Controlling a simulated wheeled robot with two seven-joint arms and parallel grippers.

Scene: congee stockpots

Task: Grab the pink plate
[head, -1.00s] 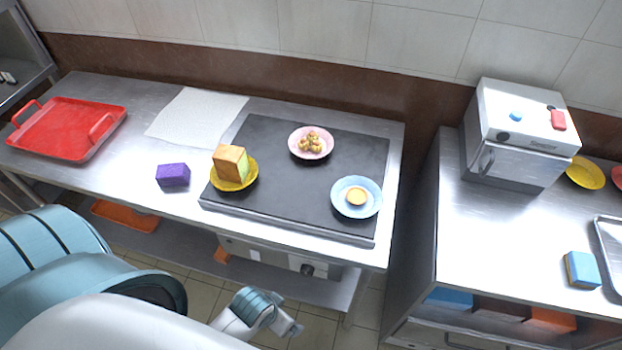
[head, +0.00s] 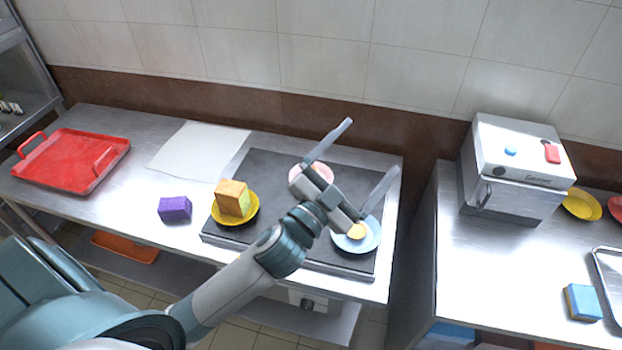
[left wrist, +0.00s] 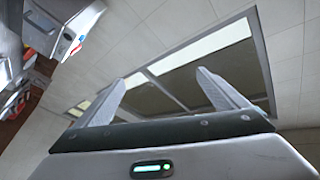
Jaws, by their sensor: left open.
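The pink plate (head: 324,170) is on the dark griddle slab in the head view, near its back. My left gripper covers much of it, and its food is largely hidden. My left gripper (head: 372,145) is open, with its fingers spread and nothing between them. It appears above the slab, fingers pointing up and right in the picture, and I cannot tell its height above the plate. In the left wrist view the open fingers (left wrist: 160,80) point toward the wall and a framed panel; the plate does not show there. My right gripper is not in view.
A blue plate (head: 369,241) with a round yellow item and a yellow plate (head: 240,217) under a bread-like block (head: 233,197) flank the pink plate on the dark slab (head: 290,245). A purple block (head: 174,209) and red tray (head: 70,162) lie left. A white machine (head: 515,165) stands right.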

